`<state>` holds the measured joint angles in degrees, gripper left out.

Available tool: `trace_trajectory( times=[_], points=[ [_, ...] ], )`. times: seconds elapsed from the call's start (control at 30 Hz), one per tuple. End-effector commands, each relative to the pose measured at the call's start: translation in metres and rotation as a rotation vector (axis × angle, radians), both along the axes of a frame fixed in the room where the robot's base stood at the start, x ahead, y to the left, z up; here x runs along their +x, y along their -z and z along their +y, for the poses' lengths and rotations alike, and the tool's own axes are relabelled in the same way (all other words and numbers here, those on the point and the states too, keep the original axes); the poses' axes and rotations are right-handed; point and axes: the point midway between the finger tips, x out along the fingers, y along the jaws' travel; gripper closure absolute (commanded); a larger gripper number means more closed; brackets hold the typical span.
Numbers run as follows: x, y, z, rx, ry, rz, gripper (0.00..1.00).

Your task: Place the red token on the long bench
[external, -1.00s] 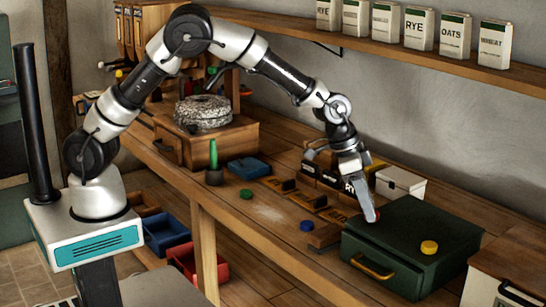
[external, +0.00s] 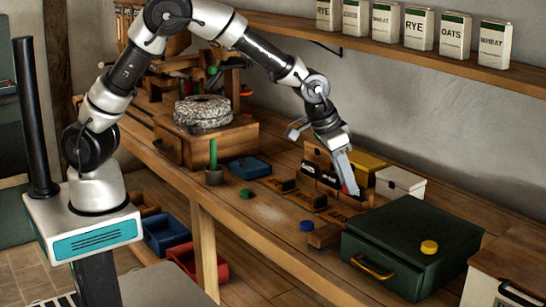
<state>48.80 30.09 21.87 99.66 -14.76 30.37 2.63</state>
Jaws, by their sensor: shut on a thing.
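My gripper (external: 350,187) is shut on the red token (external: 356,191), of which only a small red part shows at the fingertips. It holds the token in the air, in front of the small boxes and up and left of the dark green box (external: 425,222). The long bench (external: 262,212) runs from the back left to the front right under it, with a pale dusty patch on its top.
A yellow token (external: 429,247) lies on the green box. A blue token (external: 307,226) and a green token (external: 246,194) lie on the bench. The bench's front middle is fairly clear.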

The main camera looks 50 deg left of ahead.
Motion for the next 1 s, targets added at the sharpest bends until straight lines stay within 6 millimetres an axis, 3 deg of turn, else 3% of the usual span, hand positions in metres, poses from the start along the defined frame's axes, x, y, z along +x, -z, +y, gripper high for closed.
trace_trajectory(
  times=[0.13, 0.3, 0.5, 0.63, 0.83, 1.0],
  points=[
    [-0.019, 0.028, 0.073, 0.012, -0.358, 0.001, 0.93],
    [-0.044, 0.045, 0.153, 0.010, -0.762, -0.001, 0.93],
    [-0.071, 0.048, 0.215, 0.004, -1.077, -0.001, 0.93],
    [-0.080, 0.049, 0.232, 0.003, -1.167, -0.001, 0.93],
    [-0.082, 0.051, 0.236, 0.001, -1.192, -0.001, 0.93],
    [-0.082, 0.078, 0.237, 0.005, -1.191, 0.001, 0.93]
  ],
)
